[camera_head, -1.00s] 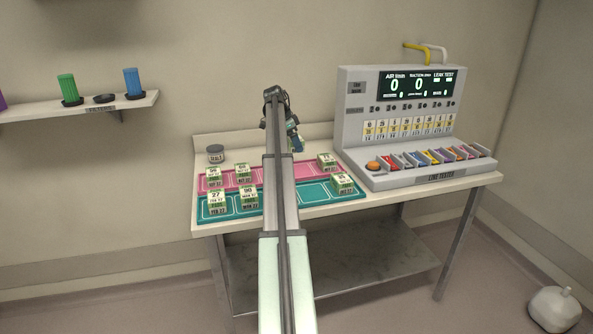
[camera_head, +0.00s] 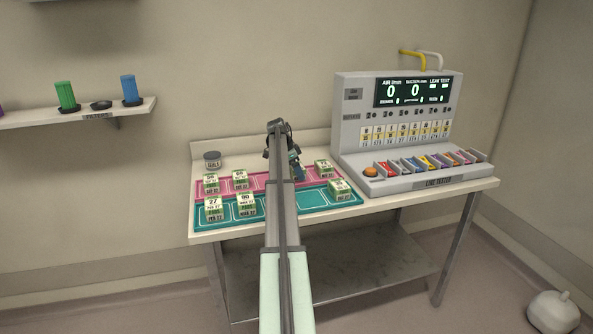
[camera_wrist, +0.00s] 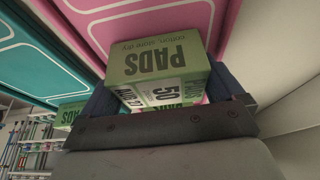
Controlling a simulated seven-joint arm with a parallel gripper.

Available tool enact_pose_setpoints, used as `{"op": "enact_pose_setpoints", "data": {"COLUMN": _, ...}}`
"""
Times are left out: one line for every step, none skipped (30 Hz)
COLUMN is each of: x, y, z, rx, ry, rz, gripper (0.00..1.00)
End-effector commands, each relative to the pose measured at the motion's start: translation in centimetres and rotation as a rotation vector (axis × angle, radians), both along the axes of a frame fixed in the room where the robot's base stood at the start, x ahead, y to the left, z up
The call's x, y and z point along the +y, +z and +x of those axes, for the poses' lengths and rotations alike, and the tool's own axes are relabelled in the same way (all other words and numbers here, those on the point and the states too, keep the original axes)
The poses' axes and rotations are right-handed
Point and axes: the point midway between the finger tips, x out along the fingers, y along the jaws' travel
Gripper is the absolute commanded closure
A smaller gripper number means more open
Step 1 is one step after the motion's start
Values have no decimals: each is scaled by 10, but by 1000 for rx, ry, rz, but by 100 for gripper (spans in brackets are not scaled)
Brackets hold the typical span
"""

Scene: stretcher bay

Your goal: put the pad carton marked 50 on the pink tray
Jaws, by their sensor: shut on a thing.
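The pad carton marked 50 (camera_wrist: 150,70) is green and white and sits between the two fingers of my gripper (camera_wrist: 165,95) in the wrist view. My gripper is shut on it. In the head view my gripper (camera_head: 296,172) is over the middle of the pink tray (camera_head: 225,187), and my arm hides most of the carton. The pink tray also shows behind the carton in the wrist view (camera_wrist: 150,25). I cannot tell whether the carton touches the tray.
Pad cartons stand on the pink tray at left (camera_head: 240,179) and right (camera_head: 323,168). The teal tray (camera_head: 315,200) in front holds cartons, including 27 (camera_head: 214,208) and 90 (camera_head: 246,204).

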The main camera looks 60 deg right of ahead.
Motion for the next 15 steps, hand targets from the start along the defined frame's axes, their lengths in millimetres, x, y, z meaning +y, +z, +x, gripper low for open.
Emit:
{"op": "enact_pose_setpoints", "data": {"x": 0, "y": -1, "z": 0, "rx": -1, "ry": 0, "rz": -1, "gripper": 43}}
{"op": "enact_pose_setpoints", "data": {"x": 0, "y": -1, "z": 0, "rx": -1, "ry": 0, "rz": -1, "gripper": 43}}
{"op": "enact_pose_setpoints", "data": {"x": 0, "y": -1, "z": 0, "rx": -1, "ry": 0, "rz": -1, "gripper": 43}}
{"op": "enact_pose_setpoints", "data": {"x": 0, "y": -1, "z": 0, "rx": -1, "ry": -1, "rz": -1, "gripper": 43}}
{"op": "enact_pose_setpoints", "data": {"x": 0, "y": -1, "z": 0, "rx": -1, "ry": 0, "rz": -1, "gripper": 43}}
{"op": "enact_pose_setpoints", "data": {"x": 0, "y": -1, "z": 0, "rx": -1, "ry": 0, "rz": -1, "gripper": 43}}
{"op": "enact_pose_setpoints", "data": {"x": 0, "y": -1, "z": 0, "rx": -1, "ry": 0, "rz": -1, "gripper": 43}}
{"op": "enact_pose_setpoints", "data": {"x": 0, "y": -1, "z": 0, "rx": -1, "ry": 0, "rz": -1, "gripper": 43}}
{"op": "enact_pose_setpoints", "data": {"x": 0, "y": -2, "z": 0, "rx": -1, "ry": 0, "rz": -1, "gripper": 43}}
{"op": "enact_pose_setpoints", "data": {"x": 0, "y": -2, "z": 0, "rx": -1, "ry": 0, "rz": -1, "gripper": 43}}
{"op": "enact_pose_setpoints", "data": {"x": 0, "y": -3, "z": 0, "rx": 0, "ry": 0, "rz": 0, "gripper": 43}}
{"op": "enact_pose_setpoints", "data": {"x": 0, "y": -4, "z": 0, "rx": 0, "ry": 0, "rz": 0, "gripper": 43}}
{"op": "enact_pose_setpoints", "data": {"x": 0, "y": -4, "z": 0, "rx": 0, "ry": 0, "rz": 0, "gripper": 2}}
{"op": "enact_pose_setpoints", "data": {"x": 0, "y": -4, "z": 0, "rx": 0, "ry": 0, "rz": 0, "gripper": 0}}
{"op": "enact_pose_setpoints", "data": {"x": 0, "y": -4, "z": 0, "rx": 0, "ry": 0, "rz": 0, "gripper": 0}}
